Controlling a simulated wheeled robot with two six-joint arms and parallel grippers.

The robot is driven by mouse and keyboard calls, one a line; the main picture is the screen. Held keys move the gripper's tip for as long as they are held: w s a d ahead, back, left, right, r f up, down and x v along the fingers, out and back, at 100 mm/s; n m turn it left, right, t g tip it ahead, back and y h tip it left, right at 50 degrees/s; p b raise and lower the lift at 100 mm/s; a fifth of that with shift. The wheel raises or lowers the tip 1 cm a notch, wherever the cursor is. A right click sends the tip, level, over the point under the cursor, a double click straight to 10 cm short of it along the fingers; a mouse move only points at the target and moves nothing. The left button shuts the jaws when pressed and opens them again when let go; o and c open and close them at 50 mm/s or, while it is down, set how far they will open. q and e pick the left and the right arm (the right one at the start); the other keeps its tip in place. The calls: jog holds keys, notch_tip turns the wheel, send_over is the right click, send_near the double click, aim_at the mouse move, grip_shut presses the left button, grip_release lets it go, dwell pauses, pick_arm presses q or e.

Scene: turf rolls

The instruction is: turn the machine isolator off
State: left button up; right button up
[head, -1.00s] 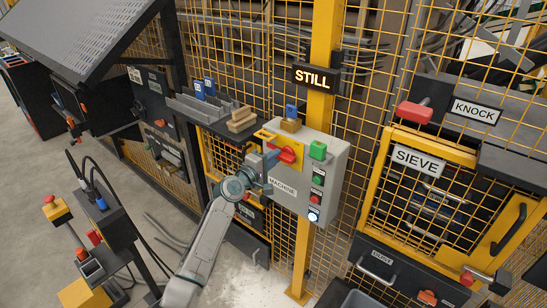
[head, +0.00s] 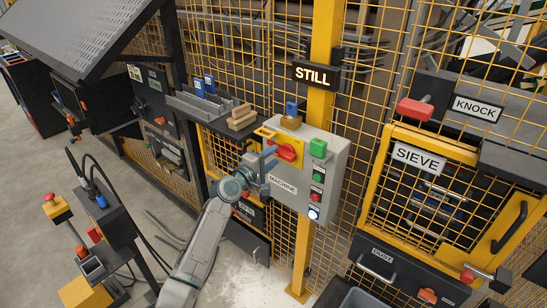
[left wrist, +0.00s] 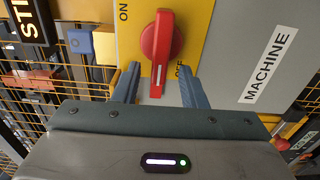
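The machine isolator is a red rotary handle (head: 287,153) on a yellow plate (head: 272,136), on the grey box labelled MACHINE (head: 322,172). In the left wrist view the red handle (left wrist: 160,45) stands upright in the picture, its white-marked end towards me. ON shows at the plate's upper left; OFF is partly hidden by a finger. My left gripper (head: 270,160) is at the handle. In the left wrist view its two blue-grey fingers (left wrist: 158,75) are apart, one on each side of the handle's marked end, with gaps visible. My right gripper is not in view.
A lit STILL sign (head: 315,77) hangs on the yellow post above. A shelf with wooden blocks (head: 242,117) is left of the box. The SIEVE door (head: 420,158) is at right.

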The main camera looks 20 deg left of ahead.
pick_arm(q)
jog(key=b+v, duration=0.1)
jog(key=v, duration=0.8)
jog(key=shift+s+b, duration=0.3)
jog(key=shift+b, duration=0.1)
jog(key=shift+a, duration=0.1)
jog(key=s+a+f+m+g+y+b, duration=0.1)
jog(key=a+f+g+y, duration=0.1)
jog(key=f, duration=0.9)
jog(key=s+a+f+g+y, duration=0.1)
jog(key=a+f, duration=0.1)
jog(key=f, duration=0.9)
jog(key=s+a+f+m+g+y+b, duration=0.1)
jog(key=s+f+m+g, duration=0.1)
jog(key=s+f, duration=0.65)
jog(key=s+a+f+m+g+y+b, duration=0.1)
jog(key=s+f+g+y, duration=0.15)
jog(key=f, duration=1.15)
jog(key=s+d+f+m+g+b, duration=0.1)
jog(key=s+f+m+g, duration=0.25)
jog(key=s+f, duration=1)
jog(key=s+f+m+g+b, duration=0.15)
jog(key=s+f+m, duration=0.25)
jog(key=s+f, duration=0.9)
jog(key=s+d+f+m+g, duration=0.2)
jog(key=s+m+g, duration=0.1)
jog(key=s, duration=1.6)
jog(key=shift+s+d, duration=0.25)
jog(key=shift+s, duration=0.1)
